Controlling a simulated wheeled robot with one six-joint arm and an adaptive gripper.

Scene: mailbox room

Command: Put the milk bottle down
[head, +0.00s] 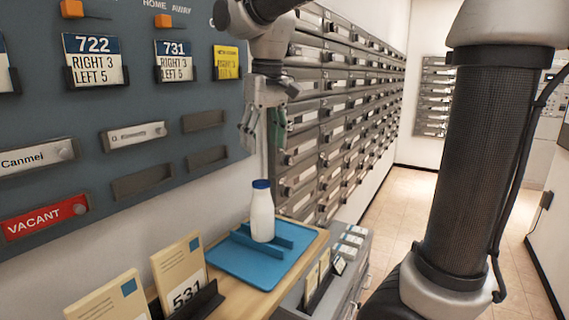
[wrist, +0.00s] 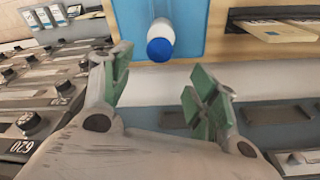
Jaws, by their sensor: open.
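The white milk bottle (head: 262,214) with a blue cap stands upright on the blue tray (head: 228,262), between raised blue ribs. It also shows in the wrist view (wrist: 160,42), cap toward the camera, beyond the fingertips. My gripper (head: 264,135) is open and empty, above the bottle and apart from it in the head view. Its green-padded fingers (wrist: 160,85) are spread wide in the wrist view, with nothing between them.
The tray rests on a wooden shelf (head: 262,301). Cream cards (head: 181,265) stand in a dark holder at its left. A grey cabinet (head: 338,272) with card slots is at the right. A blue-grey label board (head: 120,120) and mailbox rows (head: 335,100) stand behind.

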